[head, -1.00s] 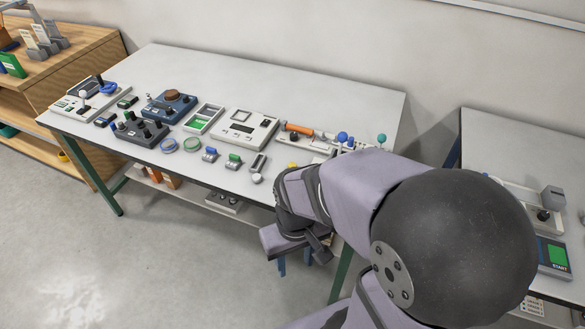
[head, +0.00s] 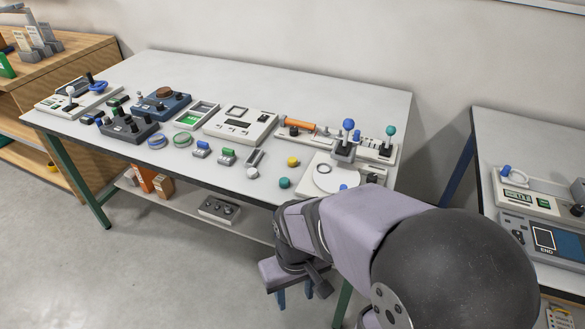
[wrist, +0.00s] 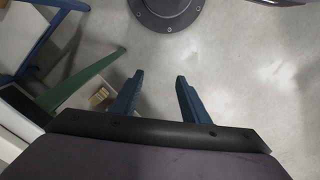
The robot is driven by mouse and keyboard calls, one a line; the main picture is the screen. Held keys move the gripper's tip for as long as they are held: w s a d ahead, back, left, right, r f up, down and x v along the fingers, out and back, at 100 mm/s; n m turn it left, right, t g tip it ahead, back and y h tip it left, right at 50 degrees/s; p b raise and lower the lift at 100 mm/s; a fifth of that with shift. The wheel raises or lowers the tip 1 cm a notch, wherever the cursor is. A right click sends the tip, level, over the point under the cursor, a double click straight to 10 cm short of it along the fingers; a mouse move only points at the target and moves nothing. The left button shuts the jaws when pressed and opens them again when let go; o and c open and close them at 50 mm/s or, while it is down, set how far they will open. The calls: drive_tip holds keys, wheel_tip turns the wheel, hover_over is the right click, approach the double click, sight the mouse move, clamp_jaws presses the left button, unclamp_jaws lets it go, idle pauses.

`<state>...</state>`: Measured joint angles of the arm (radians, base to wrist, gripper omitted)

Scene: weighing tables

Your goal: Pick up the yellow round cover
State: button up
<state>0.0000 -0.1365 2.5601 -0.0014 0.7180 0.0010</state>
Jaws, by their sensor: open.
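A small yellow round cover (head: 293,161) lies on the long grey table (head: 290,85), near its front right part. A green round piece (head: 284,183) and a light round piece (head: 252,173) lie close to it. My gripper (head: 293,296) points down in front of the table's front edge, below the tabletop and well apart from the cover. In the wrist view my gripper (wrist: 157,84) shows two blue fingers spread apart with nothing between them. The cover is not in the wrist view, which shows mostly floor.
Control boxes and small switches crowd the table's front half. A white device with a round plate (head: 323,177) and upright blue and teal knobs stand right of the cover. The table's back strip is clear. A second table (head: 490,125) stands at right. A shelf (head: 180,208) runs underneath.

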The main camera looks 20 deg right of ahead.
drive_tip(key=shift+o, duration=0.2)
drive_tip(key=shift+r, duration=0.1)
idle(0.4)
drive_tip(key=w+d+r+t+p, duration=0.1)
drive_tip(key=w+d+r+p, duration=0.1)
drive_tip(key=w, duration=0.6)
drive_tip(key=w+d+r+t+p, duration=0.1)
drive_tip(key=w+d+r+p, duration=0.2)
drive_tip(key=w, duration=0.5)
drive_tip(key=w+d+r+t+p, duration=0.1)
drive_tip(key=w+d+r+p, duration=0.2)
drive_tip(key=w, duration=0.5)
wheel_tip(320, 180, up, 2)
drive_tip(key=shift+r+p, duration=0.25)
drive_tip(key=shift+p, duration=0.65)
drive_tip(key=t+p, duration=0.1)
drive_tip(key=p, duration=0.2)
approach(293, 159)
drive_tip(key=shift+t, duration=0.3)
drive_tip(key=shift+s+p+x, duration=0.2)
drive_tip(key=shift+p+x, duration=1.25)
drive_tip(key=shift+x, duration=2.6)
drive_tip(key=shift+a, duration=0.1)
clamp_jaws()
